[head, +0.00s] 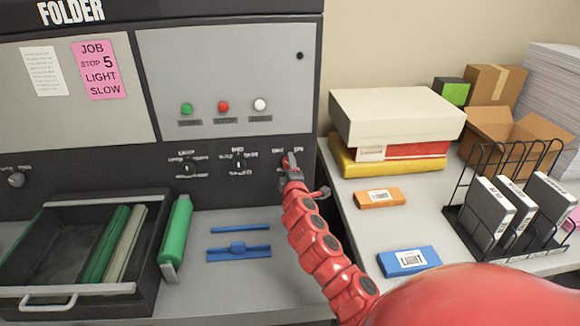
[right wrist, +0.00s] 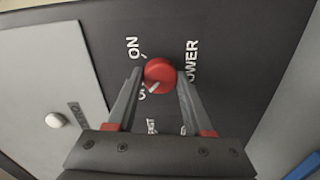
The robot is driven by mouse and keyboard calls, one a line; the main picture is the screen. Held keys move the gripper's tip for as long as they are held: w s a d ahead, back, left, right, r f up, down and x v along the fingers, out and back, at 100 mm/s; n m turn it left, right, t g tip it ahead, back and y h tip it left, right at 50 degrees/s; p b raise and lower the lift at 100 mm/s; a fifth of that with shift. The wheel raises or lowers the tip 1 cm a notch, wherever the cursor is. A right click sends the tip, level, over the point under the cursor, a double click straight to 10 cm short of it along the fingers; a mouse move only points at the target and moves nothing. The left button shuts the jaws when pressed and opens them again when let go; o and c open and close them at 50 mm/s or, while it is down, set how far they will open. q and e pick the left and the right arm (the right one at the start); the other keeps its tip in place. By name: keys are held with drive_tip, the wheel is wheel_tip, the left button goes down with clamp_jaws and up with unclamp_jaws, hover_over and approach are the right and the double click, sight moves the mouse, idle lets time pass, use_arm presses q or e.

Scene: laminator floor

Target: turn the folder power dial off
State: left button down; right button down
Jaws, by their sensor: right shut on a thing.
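The folder machine (head: 150,150) fills the left of the head view. Its power dial is a round red knob, seen best in the right wrist view (right wrist: 158,72), on a dark panel. My right gripper (head: 291,166) is shut on the dial, one finger on each side. In the right wrist view the dial's white mark points down and left in the picture. The ON label (right wrist: 132,47) is up and left of the dial. Another label below it is partly hidden by a finger. My left gripper is not in view.
More dials, such as the middle one (head: 239,165), sit left on the same panel. Green, red and white buttons (head: 223,107) are above. Below are an open drawer (head: 60,305) and blue parts (head: 238,252). A side table (head: 375,228) with boxes stands at the right.

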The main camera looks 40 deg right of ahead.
drive_tip(key=shift+c, duration=1.4)
unclamp_jaws()
drive_tip(key=shift+s, duration=0.1)
drive_tip(key=p+v, duration=0.2)
drive_tip(key=v, duration=1.5)
drive_tip(key=shift+a+r, duration=0.1)
drive_tip(key=shift+a, duration=0.05)
